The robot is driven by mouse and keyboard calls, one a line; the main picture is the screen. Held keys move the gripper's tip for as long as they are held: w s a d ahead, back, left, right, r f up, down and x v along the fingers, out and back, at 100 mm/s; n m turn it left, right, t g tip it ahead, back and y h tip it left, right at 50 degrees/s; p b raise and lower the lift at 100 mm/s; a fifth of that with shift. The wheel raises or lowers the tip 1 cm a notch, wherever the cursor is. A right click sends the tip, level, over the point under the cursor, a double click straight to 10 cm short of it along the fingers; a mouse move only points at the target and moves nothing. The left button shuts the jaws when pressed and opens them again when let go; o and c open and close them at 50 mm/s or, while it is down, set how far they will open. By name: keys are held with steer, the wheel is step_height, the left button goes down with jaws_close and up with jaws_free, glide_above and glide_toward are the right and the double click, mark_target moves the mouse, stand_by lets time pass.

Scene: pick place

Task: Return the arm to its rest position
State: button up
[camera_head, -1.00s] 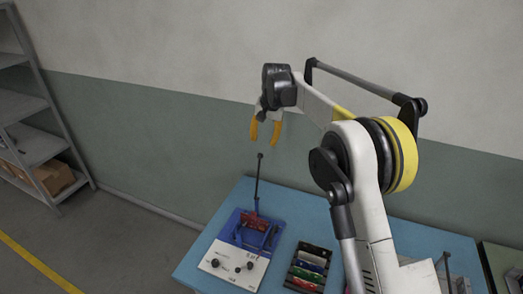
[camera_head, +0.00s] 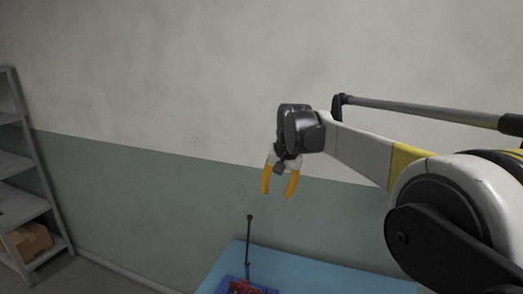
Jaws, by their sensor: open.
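My arm reaches in from the right side of the head view. My gripper (camera_head: 279,190) hangs at its end with its orange fingers pointing down and spread apart. It is open, and nothing shows between the fingers. It is in the air, above the blue table (camera_head: 325,272) as seen in the picture, and touches nothing.
A blue and red device (camera_head: 243,287) with a thin black upright rod (camera_head: 249,240) stands on the table, cut off by the lower edge. A grey shelf (camera_head: 22,205) with a cardboard box (camera_head: 28,241) stands at the left. A plain wall (camera_head: 150,90) lies behind.

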steer(key=s+d+f+t+b, duration=0.15)
steer(key=s+d, duration=0.35)
steer(key=s, duration=0.5)
steer(key=s+d+f+t+b, duration=0.1)
steer(key=s+d+b, duration=0.3)
steer(key=s, duration=0.6)
steer(key=s+d+f+b, duration=0.1)
steer(key=s+d+f, duration=0.1)
steer(key=s+f, duration=0.4)
steer(key=s+d+f+n+t+h, duration=0.1)
steer(key=s+d+f, duration=0.2)
steer(key=s+f, duration=0.3)
steer(key=s, duration=0.3)
steer(key=shift+d+b, duration=0.35)
steer(key=shift+b, duration=0.05)
